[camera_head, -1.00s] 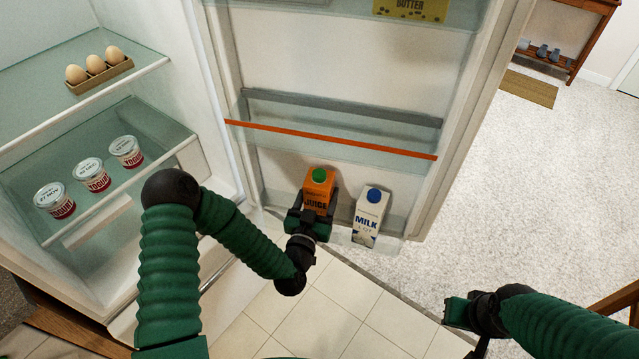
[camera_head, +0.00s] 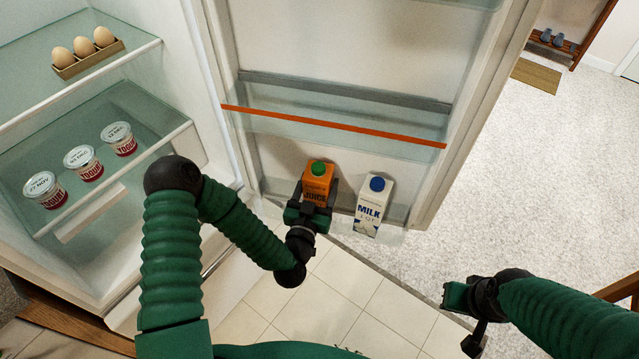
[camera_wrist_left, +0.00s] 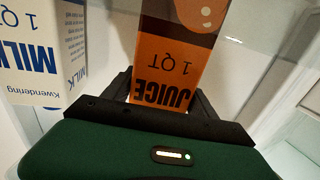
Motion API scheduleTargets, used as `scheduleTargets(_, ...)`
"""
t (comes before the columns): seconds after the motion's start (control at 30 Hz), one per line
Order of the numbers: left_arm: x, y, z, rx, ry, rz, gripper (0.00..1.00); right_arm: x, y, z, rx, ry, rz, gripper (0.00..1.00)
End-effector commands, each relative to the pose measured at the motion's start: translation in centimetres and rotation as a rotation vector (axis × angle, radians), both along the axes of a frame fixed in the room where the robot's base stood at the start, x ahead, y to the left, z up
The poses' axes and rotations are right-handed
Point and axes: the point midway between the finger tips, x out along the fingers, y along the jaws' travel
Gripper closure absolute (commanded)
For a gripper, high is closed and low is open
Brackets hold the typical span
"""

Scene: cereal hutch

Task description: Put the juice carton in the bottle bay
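The orange juice carton (camera_head: 318,182) with a green cap stands upright at the bottle bay (camera_head: 400,214), the low bay of the open fridge door. My left gripper (camera_head: 313,205) has its fingers on both sides of the carton. In the left wrist view the juice carton (camera_wrist_left: 172,62) sits between the fingers, which look closed on its sides. Whether its base rests on the bay floor is hidden. The milk carton (camera_head: 371,206), with a blue cap, stands right beside it in the bay. My right gripper (camera_head: 462,305) is low at the right, away from the door; its fingertips are unclear.
An orange-edged door shelf (camera_head: 330,125) runs above the bay and is empty. Inside the fridge at left are eggs in a holder (camera_head: 88,58) and yogurt cups (camera_head: 84,162) on glass shelves. The tiled floor (camera_head: 345,290) in front is clear.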

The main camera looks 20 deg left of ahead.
Motion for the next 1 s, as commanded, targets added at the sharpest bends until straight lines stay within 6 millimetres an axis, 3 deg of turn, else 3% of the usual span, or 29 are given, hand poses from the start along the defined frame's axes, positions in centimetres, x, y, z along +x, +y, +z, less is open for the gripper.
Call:
scheduleTargets(0.13,0.1,0.0,0.0,0.000,0.000,0.000,0.15,0.0,0.0,0.0,0.000,0.000,0.000,1.00)
scheduleTargets(0.4,0.1,0.0,0.1,0.000,0.001,0.000,0.15,0.0,0.0,0.1,0.000,0.000,0.000,1.00)
scheduleTargets(0.57,-0.2,0.0,1.6,0.000,0.003,-0.001,0.15,0.0,0.0,1.3,0.000,-0.001,0.000,1.00)
scheduleTargets(0.87,-8.8,-0.5,0.9,0.000,0.007,-0.005,0.15,0.0,0.0,0.3,0.000,0.000,0.000,1.00)
scheduleTargets(1.0,-10.4,-0.1,0.4,-0.005,0.035,-0.004,0.15,0.0,0.0,1.8,0.000,0.000,0.000,1.00)
